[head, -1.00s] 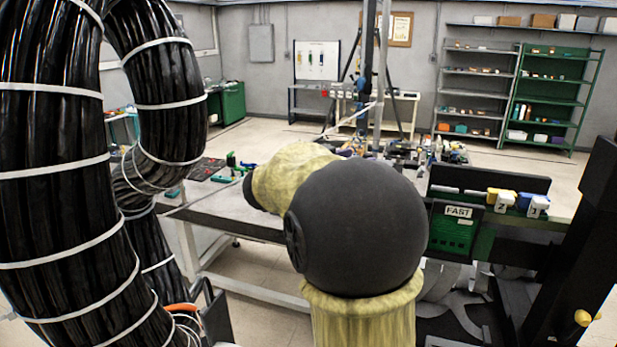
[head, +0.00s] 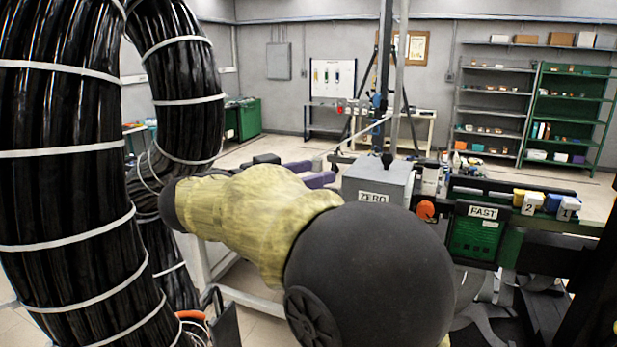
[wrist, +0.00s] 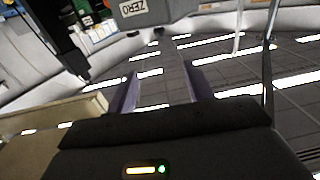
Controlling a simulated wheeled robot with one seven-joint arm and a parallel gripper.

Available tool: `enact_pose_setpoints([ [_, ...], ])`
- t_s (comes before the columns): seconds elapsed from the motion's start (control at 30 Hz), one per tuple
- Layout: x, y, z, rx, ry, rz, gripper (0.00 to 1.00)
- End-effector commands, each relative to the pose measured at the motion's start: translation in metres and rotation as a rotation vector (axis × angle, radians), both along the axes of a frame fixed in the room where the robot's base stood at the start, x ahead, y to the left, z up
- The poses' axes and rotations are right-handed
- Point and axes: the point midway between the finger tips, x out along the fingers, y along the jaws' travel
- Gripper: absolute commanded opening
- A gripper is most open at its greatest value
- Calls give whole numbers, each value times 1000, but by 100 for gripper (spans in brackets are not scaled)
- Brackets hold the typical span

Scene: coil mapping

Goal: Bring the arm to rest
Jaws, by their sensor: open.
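My gripper (head: 309,173) shows in the head view past my yellow-sleeved arm, its purple fingers partly hidden by the arm. In the wrist view my gripper (wrist: 160,92) has its two purple fingers well apart with nothing between them. A grey box marked ZERO (head: 378,178) stands just right of the fingers in the head view. The same ZERO box (wrist: 150,10) shows at the top of the wrist view, beyond the fingers.
Thick black coils with white bands (head: 65,180) rise at the left. A green FAST unit (head: 476,235) and white blocks numbered 2 (head: 531,203) and 1 (head: 568,207) are at the right. An orange round knob (head: 426,210) is beside the ZERO box. Shelves (head: 570,110) stand far behind.

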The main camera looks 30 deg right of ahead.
Motion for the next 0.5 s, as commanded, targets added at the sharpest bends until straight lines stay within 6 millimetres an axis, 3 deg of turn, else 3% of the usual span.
enact_pose_setpoints([
  [0.37,1,-1,0,-1,-1,2,51],
  [0.5,10,-2,-1,-21,-21,58,51],
])
